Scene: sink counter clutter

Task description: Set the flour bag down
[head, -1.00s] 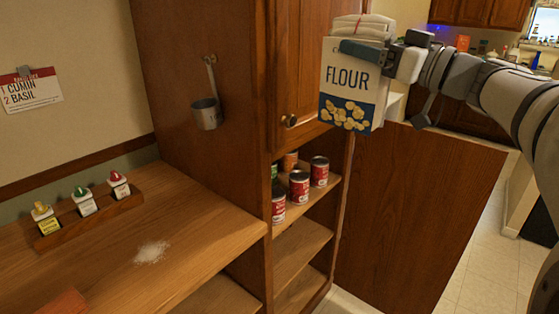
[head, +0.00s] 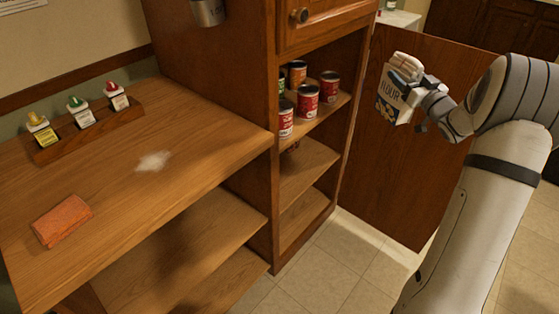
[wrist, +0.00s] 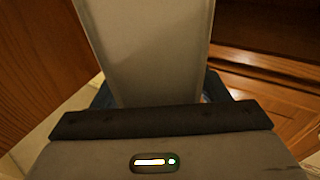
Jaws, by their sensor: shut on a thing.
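The flour bag (head: 389,98) is white and blue with FLOUR printed on its face and a folded top. In the head view it is held up in the air at the right, in front of the open cabinet door. My gripper (head: 405,73) is shut on the upper part of the bag. In the wrist view the bag (wrist: 150,50) shows as a plain pale panel rising between the jaws of my gripper (wrist: 160,100). The bag touches no shelf or counter that I can see.
The open cabinet (head: 313,125) has several cans (head: 308,99) on its upper shelf; its lower shelves look bare. The open door (head: 405,180) stands behind the bag.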

